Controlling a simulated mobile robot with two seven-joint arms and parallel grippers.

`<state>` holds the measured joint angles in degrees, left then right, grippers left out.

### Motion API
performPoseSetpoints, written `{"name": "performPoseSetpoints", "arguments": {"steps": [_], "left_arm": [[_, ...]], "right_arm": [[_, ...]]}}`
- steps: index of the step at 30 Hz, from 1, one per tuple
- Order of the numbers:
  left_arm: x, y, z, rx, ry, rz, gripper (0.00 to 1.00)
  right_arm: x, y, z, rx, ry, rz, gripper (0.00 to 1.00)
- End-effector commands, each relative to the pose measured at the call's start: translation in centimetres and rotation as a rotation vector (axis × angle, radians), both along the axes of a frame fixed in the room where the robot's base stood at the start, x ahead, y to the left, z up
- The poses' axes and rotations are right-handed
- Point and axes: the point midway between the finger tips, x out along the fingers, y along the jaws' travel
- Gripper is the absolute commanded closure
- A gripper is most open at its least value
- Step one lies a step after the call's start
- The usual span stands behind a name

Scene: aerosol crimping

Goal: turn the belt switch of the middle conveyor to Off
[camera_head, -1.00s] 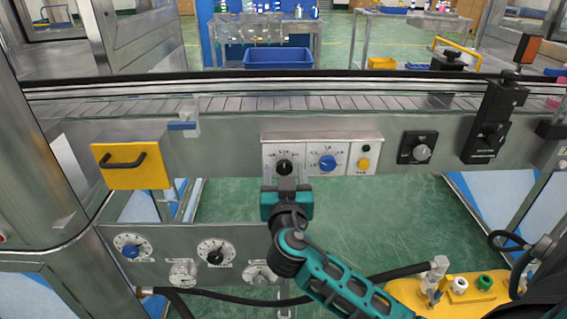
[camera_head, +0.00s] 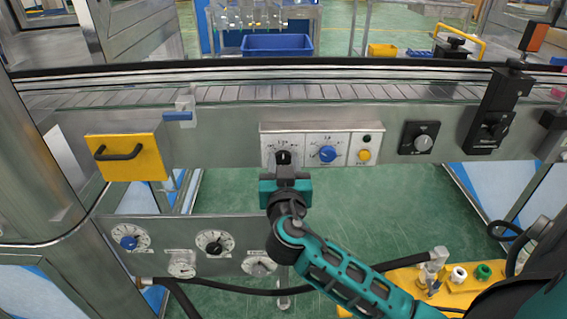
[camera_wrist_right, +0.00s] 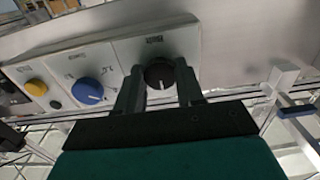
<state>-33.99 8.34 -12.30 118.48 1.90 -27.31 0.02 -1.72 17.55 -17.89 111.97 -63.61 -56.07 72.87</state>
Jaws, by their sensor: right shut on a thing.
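The control box (camera_head: 304,128) on the front of the conveyor (camera_head: 220,116) carries a black rotary knob (camera_head: 283,157) on its left plate, a blue knob (camera_head: 327,154) in the middle, and a yellow button (camera_head: 364,155) at right. My right gripper (camera_head: 284,167) reaches up from below and is shut on the black knob. In the right wrist view, its two fingers (camera_wrist_right: 160,88) stand on either side of the black knob (camera_wrist_right: 159,74). The fingers and the small print leave the knob's setting unclear. The blue knob (camera_wrist_right: 88,91) also shows there. My left gripper is out of view.
A lower panel with several dials (camera_head: 213,243) and a black hose (camera_head: 340,287) lie below. Green floor shows under the conveyor.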

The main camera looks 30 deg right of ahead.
Motion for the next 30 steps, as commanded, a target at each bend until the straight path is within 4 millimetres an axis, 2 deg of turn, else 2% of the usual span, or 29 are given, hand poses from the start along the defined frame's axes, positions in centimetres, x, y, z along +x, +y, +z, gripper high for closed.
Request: {"name": "performPoseSetpoints", "arguments": {"steps": [1,6,17,30], "left_arm": [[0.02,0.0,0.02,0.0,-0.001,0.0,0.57],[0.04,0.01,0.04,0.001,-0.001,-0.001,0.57],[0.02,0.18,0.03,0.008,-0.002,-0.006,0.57],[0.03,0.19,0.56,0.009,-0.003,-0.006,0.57]], "right_arm": [[0.0,-0.01,0.01,0.0,0.0,-0.001,0.78],[0.0,-0.02,0.01,0.0,0.0,-0.001,0.93],[-0.01,-0.02,0.0,-0.057,0.036,-0.001,0.93],[-0.02,-0.08,0.12,-0.357,0.219,-0.002,0.93]]}}
